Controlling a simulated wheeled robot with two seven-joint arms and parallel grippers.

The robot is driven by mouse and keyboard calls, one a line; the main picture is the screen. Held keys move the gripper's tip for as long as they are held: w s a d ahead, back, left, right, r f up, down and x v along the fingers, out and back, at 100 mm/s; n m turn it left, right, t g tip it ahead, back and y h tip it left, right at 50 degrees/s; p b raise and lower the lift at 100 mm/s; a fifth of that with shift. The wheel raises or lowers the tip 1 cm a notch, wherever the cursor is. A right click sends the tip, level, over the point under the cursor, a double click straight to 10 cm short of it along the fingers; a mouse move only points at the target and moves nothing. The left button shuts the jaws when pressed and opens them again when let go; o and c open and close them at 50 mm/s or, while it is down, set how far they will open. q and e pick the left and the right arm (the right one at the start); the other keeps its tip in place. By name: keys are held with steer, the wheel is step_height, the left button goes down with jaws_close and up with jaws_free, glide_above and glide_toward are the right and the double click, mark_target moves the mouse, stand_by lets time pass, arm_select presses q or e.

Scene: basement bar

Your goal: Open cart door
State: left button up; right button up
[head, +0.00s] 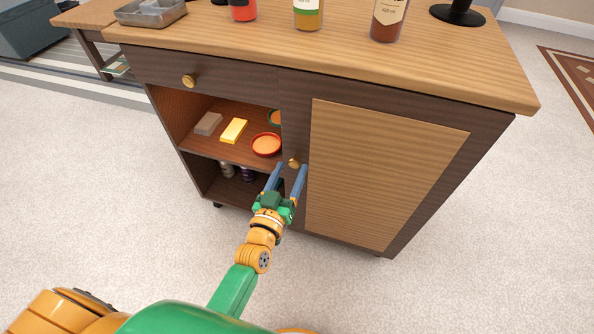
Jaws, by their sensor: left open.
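The wooden cart (410,98) stands ahead with a light top and a dark front. Its door (385,170), with a light ribbed panel, fills the right part of the front and looks shut. A round brass knob (294,162) sits at the door's upper left edge. My left gripper (289,169) is open, its two blue fingers pointing up at the knob, with the fingertips on either side just below it. I cannot tell whether they touch it. My right gripper is not in view.
The open shelf beside the door holds a yellow block (233,130), a grey block (208,123) and a red round dish (266,145). Bottles (388,20) and a metal tray (150,12) stand on top. The carpet (470,270) at right is clear.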

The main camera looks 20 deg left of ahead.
arm_select(q)
steer(key=shift+w+d+f, duration=0.1)
steer(key=shift+w, duration=0.9)
jaws_close()
stand_by(0.6)
